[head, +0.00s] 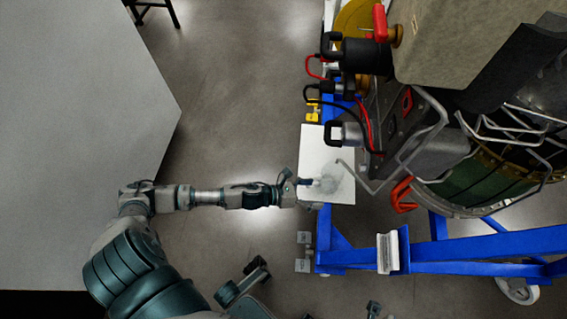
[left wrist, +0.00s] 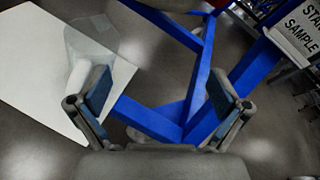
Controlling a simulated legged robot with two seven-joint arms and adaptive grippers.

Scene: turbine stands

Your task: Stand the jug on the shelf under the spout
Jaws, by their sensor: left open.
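A clear jug (head: 330,180) stands on the white shelf (head: 316,150) near its front corner. In the left wrist view the jug (left wrist: 90,42) is at the upper left, with its pale handle (left wrist: 77,76) beside the left-hand finger. My left gripper (head: 302,186) is at the shelf's left edge, close to the handle. In the left wrist view its fingers (left wrist: 158,92) are wide apart with nothing between them. A bent metal tube (head: 367,182), perhaps the spout, reaches down by the shelf's right side. Parts at the bottom edge may be my right gripper, too cut off to judge.
A blue frame (head: 450,250) runs below and right of the shelf. The turbine (head: 460,190) and hoses crowd the right side. A large grey table (head: 80,110) fills the upper left. Open floor (head: 235,100) lies between table and shelf.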

